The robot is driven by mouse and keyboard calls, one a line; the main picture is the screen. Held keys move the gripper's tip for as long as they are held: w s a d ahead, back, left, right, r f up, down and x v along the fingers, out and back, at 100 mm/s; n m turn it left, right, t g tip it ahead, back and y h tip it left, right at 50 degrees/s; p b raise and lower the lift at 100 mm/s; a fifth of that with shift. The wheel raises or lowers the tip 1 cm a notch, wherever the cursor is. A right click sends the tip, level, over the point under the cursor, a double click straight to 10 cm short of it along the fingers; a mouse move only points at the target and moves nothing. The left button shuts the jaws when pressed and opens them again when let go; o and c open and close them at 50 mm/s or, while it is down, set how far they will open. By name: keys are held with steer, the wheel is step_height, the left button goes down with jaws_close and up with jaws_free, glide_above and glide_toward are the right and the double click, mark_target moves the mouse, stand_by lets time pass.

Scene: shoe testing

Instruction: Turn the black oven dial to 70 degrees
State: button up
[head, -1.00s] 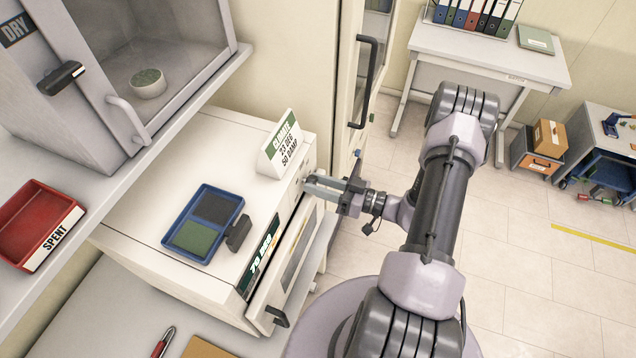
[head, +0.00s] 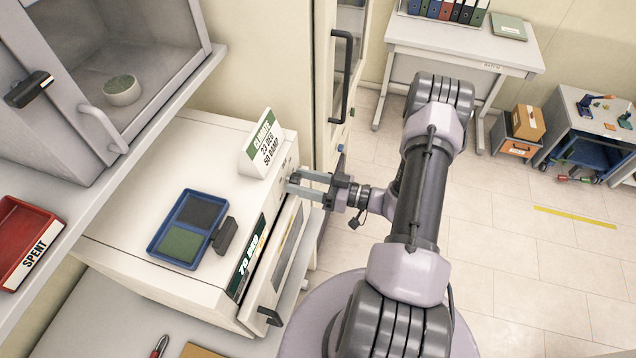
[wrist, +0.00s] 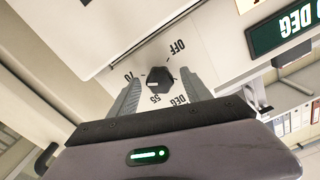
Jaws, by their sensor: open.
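The black dial (wrist: 160,80) sits on the white oven's front panel in the wrist view. Printed marks surround it: OFF at upper right, 70 at left, 55 and DEG below. A small pale mark shows on the dial's lower left, but its exact setting is hard to read. My gripper (wrist: 162,75) is open, with one finger on each side of the dial and a gap to each finger visible. In the head view my gripper (head: 292,183) reaches the oven's (head: 165,285) front panel from the right; the dial itself cannot be made out there.
A dark green "70 DEG" display (head: 248,258) is on the oven front, above the door (head: 270,280). On top stand a CLIMATE sign (head: 262,143) and a blue tray (head: 158,250). A tall cabinet with a black handle (head: 341,75) stands behind my gripper. Floor at right is open.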

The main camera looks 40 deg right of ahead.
steer(key=b+v, duration=0.3)
steer(key=v, duration=1.4)
steer(key=shift+s, duration=0.2)
steer(key=shift+d+f, duration=0.1)
steer(key=shift+d, duration=0.05)
